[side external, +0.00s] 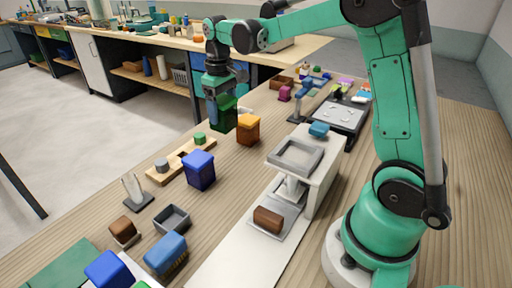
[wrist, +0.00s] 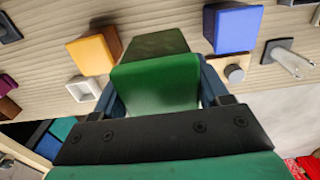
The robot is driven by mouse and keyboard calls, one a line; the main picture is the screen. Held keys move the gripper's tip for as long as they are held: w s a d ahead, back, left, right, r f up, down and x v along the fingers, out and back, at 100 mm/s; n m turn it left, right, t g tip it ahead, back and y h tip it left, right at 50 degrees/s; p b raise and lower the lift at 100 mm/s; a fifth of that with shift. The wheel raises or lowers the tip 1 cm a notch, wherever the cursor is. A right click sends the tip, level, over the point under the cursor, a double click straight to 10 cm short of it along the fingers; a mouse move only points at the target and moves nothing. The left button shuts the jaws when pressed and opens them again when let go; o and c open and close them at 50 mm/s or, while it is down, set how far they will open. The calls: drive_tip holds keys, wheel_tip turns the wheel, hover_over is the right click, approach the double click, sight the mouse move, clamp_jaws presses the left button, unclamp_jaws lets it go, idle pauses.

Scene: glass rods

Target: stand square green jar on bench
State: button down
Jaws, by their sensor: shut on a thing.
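The square green jar (side external: 223,118) is at the far left edge of the bench (side external: 250,178) in the side view, just left of an orange jar. My gripper (side external: 217,104) points down and is shut on it from above. In the wrist view the jar's bright green lid (wrist: 157,82) sits between the two fingers of my gripper (wrist: 160,88), with its darker green body (wrist: 152,44) beyond. The jar looks roughly upright. I cannot tell whether its base touches the bench.
The orange jar (side external: 248,129) stands close beside the green one. A blue jar (side external: 200,169) and a wooden holder (side external: 182,162) with pegs stand nearer the camera. A white open box (wrist: 82,88) is near the orange jar. A scale (side external: 296,155) stands to the right.

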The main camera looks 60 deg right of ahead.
wheel_tip(320, 180, down, 9)
drive_tip(key=shift+f, duration=0.2)
idle(0.3)
drive_tip(key=shift+f, duration=0.15)
unclamp_jaws()
